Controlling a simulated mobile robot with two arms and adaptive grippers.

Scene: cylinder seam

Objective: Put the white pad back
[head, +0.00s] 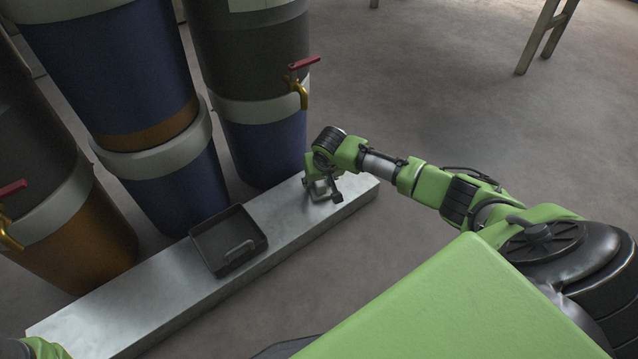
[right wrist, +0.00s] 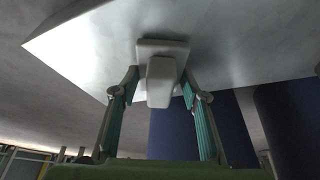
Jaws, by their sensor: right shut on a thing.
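The white pad (right wrist: 163,48) is a small pale plate with a block-like grip, seen close up in the right wrist view. My right gripper (right wrist: 160,88) is shut on that grip, with one finger on each side. In the head view my right gripper (head: 322,192) is over the right end of the long metal bench (head: 170,285), and the pad is mostly hidden there. The pad's plate is at or very near the bench top; I cannot tell whether it touches. Only a bit of my left arm shows at the bottom left corner, without its gripper.
A dark shallow tray (head: 228,240) with a handle sits mid-bench. Stacked blue and grey barrels (head: 265,150) stand behind the bench. A brass tap (head: 300,88) with a red lever juts out above the gripper's left. The bench top between tray and gripper is bare.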

